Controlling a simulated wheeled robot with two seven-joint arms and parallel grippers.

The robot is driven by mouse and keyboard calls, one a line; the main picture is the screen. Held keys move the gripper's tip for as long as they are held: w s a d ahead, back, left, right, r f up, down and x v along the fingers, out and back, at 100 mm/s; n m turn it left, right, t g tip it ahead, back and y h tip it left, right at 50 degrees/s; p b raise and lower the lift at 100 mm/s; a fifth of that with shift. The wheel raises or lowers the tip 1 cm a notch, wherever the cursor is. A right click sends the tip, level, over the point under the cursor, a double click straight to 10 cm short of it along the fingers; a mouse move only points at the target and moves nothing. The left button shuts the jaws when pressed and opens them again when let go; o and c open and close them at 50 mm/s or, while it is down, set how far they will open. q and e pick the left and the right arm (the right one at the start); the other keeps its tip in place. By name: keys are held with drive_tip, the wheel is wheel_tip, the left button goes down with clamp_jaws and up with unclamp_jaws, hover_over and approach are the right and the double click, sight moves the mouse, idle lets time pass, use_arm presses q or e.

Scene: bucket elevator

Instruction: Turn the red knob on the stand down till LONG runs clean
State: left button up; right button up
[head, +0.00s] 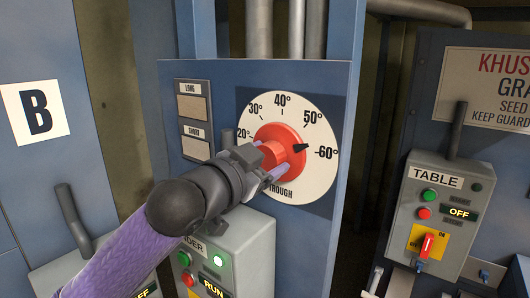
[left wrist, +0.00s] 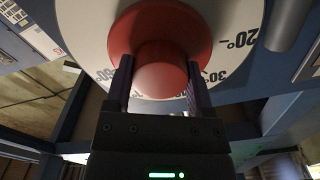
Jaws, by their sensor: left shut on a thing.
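The red knob (head: 279,143) sits on a round white dial marked 20° to 60° (head: 317,112) with the word TROUGH, on the blue stand (head: 225,82). Its black pointer (head: 299,147) points close to 60°. My left gripper (head: 266,166) is shut on the knob's raised hub from the lower left. In the left wrist view the two fingers stand on either side of the red hub (left wrist: 165,65). The LONG window (head: 193,108) and the SHORT window (head: 195,147) both look plain tan; their contents are too small to tell. My right gripper is not in view.
A grey control box (head: 245,245) with a lit green button and RUN display is below the dial. At the right, the TABLE box (head: 437,212) shows OFF and a red switch. A panel marked B (head: 36,112) is at the left.

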use_arm(q)
drive_tip(key=shift+n+p, duration=1.45)
drive_tip(key=shift+n, duration=0.85)
drive_tip(key=o, duration=1.2)
drive_tip(key=shift+s, duration=0.1)
drive_tip(key=b+v, duration=0.3)
drive_tip(key=v, duration=0.6)
drive_tip(key=shift+s+a, duration=0.25)
